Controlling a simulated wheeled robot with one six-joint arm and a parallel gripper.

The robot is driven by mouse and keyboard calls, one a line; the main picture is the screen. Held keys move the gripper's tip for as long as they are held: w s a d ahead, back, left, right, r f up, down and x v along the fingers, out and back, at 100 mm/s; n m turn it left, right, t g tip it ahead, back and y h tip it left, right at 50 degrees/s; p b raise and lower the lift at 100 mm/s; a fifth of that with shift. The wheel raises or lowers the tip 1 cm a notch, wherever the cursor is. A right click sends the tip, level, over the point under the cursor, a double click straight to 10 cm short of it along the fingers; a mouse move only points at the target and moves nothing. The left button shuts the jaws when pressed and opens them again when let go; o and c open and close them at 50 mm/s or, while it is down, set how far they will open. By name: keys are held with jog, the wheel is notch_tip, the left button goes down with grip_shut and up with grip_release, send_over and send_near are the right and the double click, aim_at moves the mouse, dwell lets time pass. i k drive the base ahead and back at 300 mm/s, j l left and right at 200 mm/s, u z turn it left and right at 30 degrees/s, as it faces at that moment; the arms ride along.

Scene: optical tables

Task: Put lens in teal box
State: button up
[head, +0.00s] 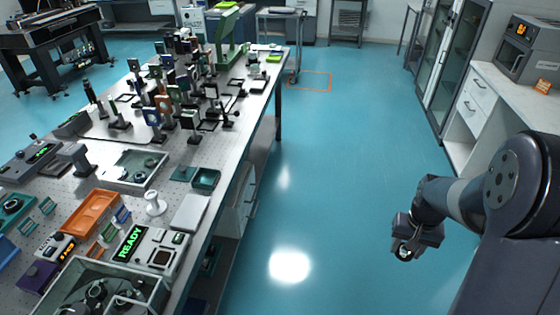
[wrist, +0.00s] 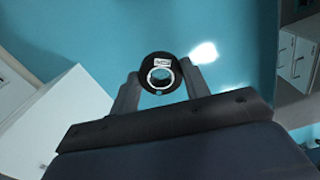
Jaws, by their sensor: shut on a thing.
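My gripper (head: 405,247) hangs over the open floor on the right in the head view, well away from the table. It is shut on the lens (wrist: 161,74), a round black mount with a pale ring and a small white label, held between the fingers in the wrist view. The lens also shows as a small dark ring in the head view (head: 405,254). A small open teal box (head: 206,180) sits near the right edge of the optical table, with a flat dark teal piece beside it on the left.
The optical table (head: 262,108) holds several posts and mounts at the back. An orange tray (head: 90,214), a white spool (head: 155,203), a READY device (head: 150,250) and a glass-walled case (head: 105,285) crowd its front. The aisle floor (head: 330,170) is clear. Cabinets and a counter (head: 515,90) stand at right.

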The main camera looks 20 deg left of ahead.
aim_at(205, 181)
jog(key=i+u, duration=0.4)
jog(key=i+l+u, duration=0.1)
jog(key=i+u, duration=0.35)
jog(key=i+l+u, duration=0.5)
jog(key=i+u, duration=0.15)
jog(key=u, duration=0.15)
jog(key=i+l+u, duration=0.15)
jog(key=u, duration=0.25)
jog(key=i+l+u, duration=0.2)
jog(key=u, duration=0.2)
jog(key=i+l+u, duration=0.2)
jog(key=u, duration=0.2)
jog(key=i+l+u, duration=0.15)
jog(key=u, duration=0.2)
jog(key=l+u, duration=0.35)
jog(key=i+l+u, duration=0.1)
jog(key=l+u, duration=0.25)
